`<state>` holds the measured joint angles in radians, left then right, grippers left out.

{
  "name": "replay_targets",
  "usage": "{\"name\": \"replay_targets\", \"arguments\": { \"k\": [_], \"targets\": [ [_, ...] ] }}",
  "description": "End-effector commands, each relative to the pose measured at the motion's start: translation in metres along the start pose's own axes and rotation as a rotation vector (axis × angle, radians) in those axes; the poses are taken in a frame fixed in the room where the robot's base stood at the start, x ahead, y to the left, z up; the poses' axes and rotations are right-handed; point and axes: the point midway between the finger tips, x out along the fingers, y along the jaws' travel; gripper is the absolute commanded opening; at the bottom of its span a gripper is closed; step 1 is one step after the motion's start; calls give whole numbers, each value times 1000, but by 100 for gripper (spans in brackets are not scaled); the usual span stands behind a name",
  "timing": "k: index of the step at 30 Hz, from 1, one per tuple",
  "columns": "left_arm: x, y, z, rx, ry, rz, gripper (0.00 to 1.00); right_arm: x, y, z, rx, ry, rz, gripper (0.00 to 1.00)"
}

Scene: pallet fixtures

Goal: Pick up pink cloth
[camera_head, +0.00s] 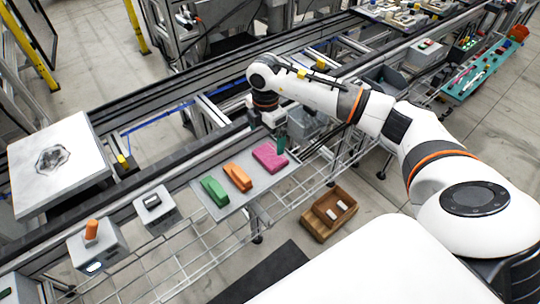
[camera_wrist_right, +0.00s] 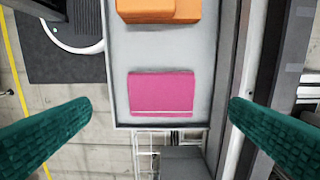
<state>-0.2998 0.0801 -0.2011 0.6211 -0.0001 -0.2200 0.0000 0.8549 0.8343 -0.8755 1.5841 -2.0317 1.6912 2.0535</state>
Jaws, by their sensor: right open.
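The pink cloth (camera_head: 270,157) lies folded on a light grey tray (camera_head: 252,196), at the tray's right end in the head view. In the right wrist view the pink cloth (camera_wrist_right: 162,93) lies flat near the tray's lower edge. My right gripper (camera_head: 279,142) is above and beside the cloth. Its two green fingers stand wide apart on either side of the cloth in the right wrist view (camera_wrist_right: 160,120), with nothing between them. The fingers do not touch the cloth. My left gripper is not in view.
An orange cloth (camera_head: 238,177) and a green cloth (camera_head: 215,191) lie on the same tray, left of the pink one. A brown wooden box (camera_head: 312,226) with white items stands below right. Grey fixture boxes (camera_head: 156,208) stand to the left. A conveyor rail (camera_head: 178,166) runs behind the tray.

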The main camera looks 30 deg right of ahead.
Motion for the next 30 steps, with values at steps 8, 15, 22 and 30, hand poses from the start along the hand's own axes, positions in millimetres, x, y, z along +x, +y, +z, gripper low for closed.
{"name": "replay_targets", "arguments": {
  "k": [8,15,22,30],
  "targets": [
    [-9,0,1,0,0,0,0,35,0,1,-3,-3,-1,100],
    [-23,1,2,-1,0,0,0,60,-1,2,-3,-4,2,100],
    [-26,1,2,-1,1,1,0,87,-2,2,-3,-4,-1,100],
    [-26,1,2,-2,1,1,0,89,-2,2,-4,-4,-3,93]
  ]
}}
